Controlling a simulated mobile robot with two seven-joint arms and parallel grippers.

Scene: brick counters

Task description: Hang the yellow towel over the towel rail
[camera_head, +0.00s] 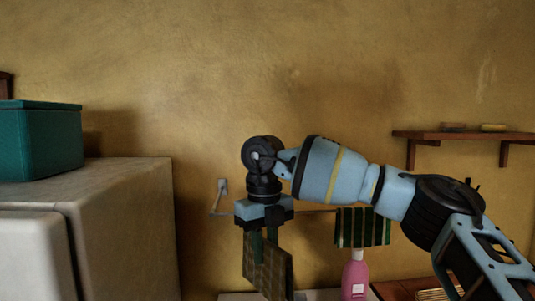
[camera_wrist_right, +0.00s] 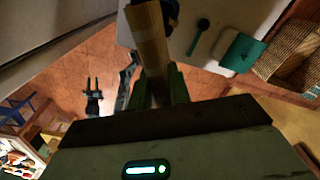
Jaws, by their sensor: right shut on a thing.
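My right gripper (camera_head: 264,238) points down in front of the wall and is shut on the yellow towel (camera_head: 270,272), a checked cloth that hangs below the fingers. In the right wrist view the towel (camera_wrist_right: 149,45) shows as a tan strip between the green fingers (camera_wrist_right: 160,92). The towel rail (camera_head: 315,211) is a thin bar on the wall at about gripper height, partly hidden by the gripper. I cannot tell how far the towel is from it. My left gripper does not show in the head view.
A green striped towel (camera_head: 362,228) hangs at the rail's right part. A pink bottle (camera_head: 355,277) stands below it. A shelf (camera_head: 465,136) is on the wall at right. A white fridge-like cabinet (camera_head: 125,220) with a teal box (camera_head: 42,140) on top stands at left.

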